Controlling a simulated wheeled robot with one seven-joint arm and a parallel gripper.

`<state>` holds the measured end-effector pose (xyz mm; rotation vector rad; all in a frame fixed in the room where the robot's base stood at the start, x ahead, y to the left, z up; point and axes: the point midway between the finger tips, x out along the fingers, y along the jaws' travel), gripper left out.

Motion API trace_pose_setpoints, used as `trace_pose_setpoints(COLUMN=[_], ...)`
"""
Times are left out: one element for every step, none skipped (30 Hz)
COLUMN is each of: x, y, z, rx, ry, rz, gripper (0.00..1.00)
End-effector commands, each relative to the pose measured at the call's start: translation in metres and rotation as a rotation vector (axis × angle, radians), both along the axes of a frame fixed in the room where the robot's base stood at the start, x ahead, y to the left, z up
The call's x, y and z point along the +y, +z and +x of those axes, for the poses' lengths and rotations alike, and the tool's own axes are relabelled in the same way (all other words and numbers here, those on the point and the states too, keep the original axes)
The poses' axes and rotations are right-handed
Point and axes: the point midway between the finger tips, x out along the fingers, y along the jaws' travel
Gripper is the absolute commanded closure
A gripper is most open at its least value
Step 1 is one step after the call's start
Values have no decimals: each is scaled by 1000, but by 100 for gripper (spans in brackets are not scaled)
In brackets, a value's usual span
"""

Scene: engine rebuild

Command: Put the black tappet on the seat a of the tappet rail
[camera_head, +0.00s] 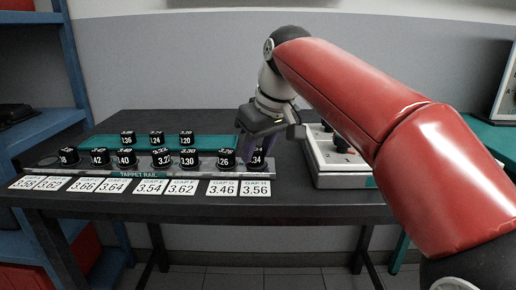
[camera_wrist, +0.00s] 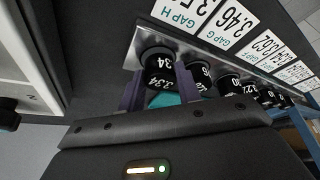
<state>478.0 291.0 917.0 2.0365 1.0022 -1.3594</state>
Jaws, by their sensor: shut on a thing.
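The tappet rail (camera_head: 150,174) lies along the front of the dark table, its label facing me. My gripper (camera_head: 258,148) is at the rail's right end, shut on the black tappet marked 3.34 (camera_wrist: 160,70), one finger on each side of it. That tappet is upright at the seat behind the GAP H card; I cannot tell whether it is lifted. Other black tappets, such as 3.26 (camera_head: 225,159) and 3.30 (camera_head: 188,159), stand along the rail to its left. The seat at the far left end (camera_head: 47,162), behind the leftmost card, looks empty.
Black tappets (camera_head: 157,138) stand on a green tray (camera_head: 215,143) behind the rail. White gap cards (camera_head: 255,188) lie in front of it. A grey box (camera_head: 325,160) with dark knobs stands to the right. Blue shelving (camera_head: 70,60) rises at the left.

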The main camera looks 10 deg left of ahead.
Motion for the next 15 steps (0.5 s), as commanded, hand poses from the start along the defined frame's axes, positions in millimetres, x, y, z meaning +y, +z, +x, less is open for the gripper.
trace_pose_setpoints(x=[0,0,0,0,0,0,0,0,0,0,0,0,0,0,0], y=[0,0,0,0,0,-1,-2,-3,-5,-6,-4,-4,-4,-4,-4], z=[0,0,0,0,0,0,0,0,0,0,0,0,0,0,0], rx=[0,0,0,0,0,0,0,1,1,1,1,1,1,1,1], ry=[0,0,0,0,0,0,0,0,-1,0,-1,-1,-1,-1,-1], rz=[0,0,0,0,0,0,0,-1,-1,-1,-1,-1,-1,-1,-1], gripper=[90,90,90,90,90,90,90,90,90,90,63,57,54,50,45])
